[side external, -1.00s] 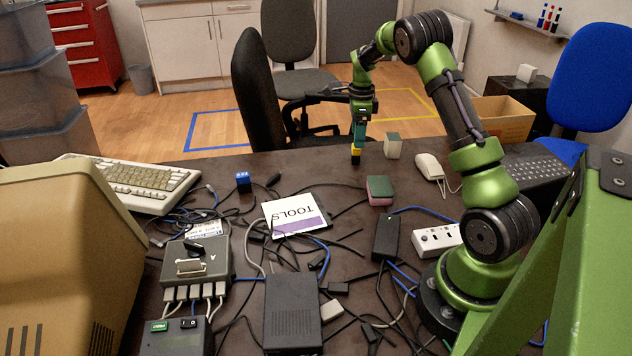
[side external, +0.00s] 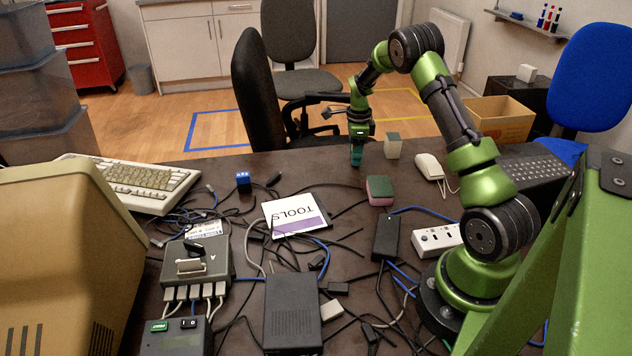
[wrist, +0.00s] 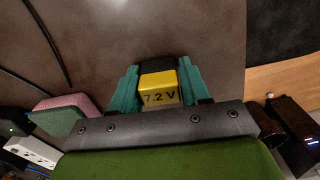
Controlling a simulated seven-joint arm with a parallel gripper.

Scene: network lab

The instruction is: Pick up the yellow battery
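The yellow battery (wrist: 159,91), with a black part and "7.2 V" printed on its side, sits between the two teal fingers of my gripper (wrist: 155,88) in the wrist view. The fingers stand one on each side of it; I cannot tell whether they touch it. In the side external view my gripper (side external: 357,158) is down near the far edge of the table, and its fingers hide the battery there.
A pink-and-green sponge (side external: 380,190) lies nearer. Cables, a "TOOLS" card (side external: 296,214) and boxes crowd the nearer table. The far table edge is close.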

